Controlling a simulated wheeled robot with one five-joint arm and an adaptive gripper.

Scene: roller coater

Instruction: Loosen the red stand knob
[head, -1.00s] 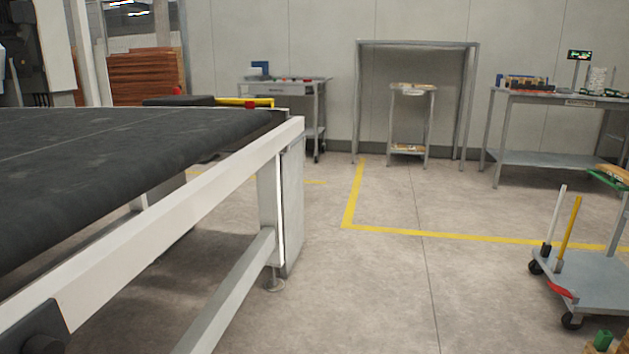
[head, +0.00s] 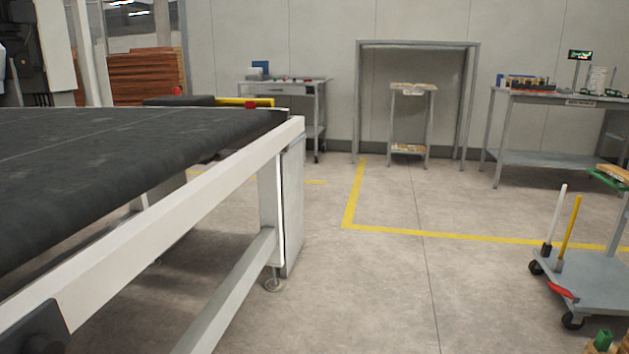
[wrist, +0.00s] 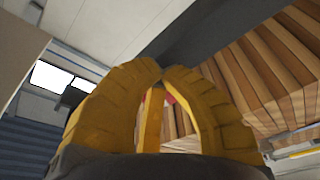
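No red knob can be picked out for certain. A small red part (head: 250,105) sits on a yellow bar (head: 228,101) beyond the far end of the dark conveyor belt (head: 120,135) in the head view. Another tiny red spot shows by the wood stack. In the wrist view my gripper (wrist: 161,68) has yellow ribbed fingers whose tips come together. A sliver of red (wrist: 170,98) shows through the gap between the fingers, mostly hidden by them; whether they touch it is not clear.
The conveyor's white frame (head: 190,205) fills the left. Stacked wood (head: 146,78) stands behind it. A grey cart (head: 585,273) with upright white and yellow bars is at right. Benches line the back wall. The floor (head: 380,290) between conveyor and cart is clear.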

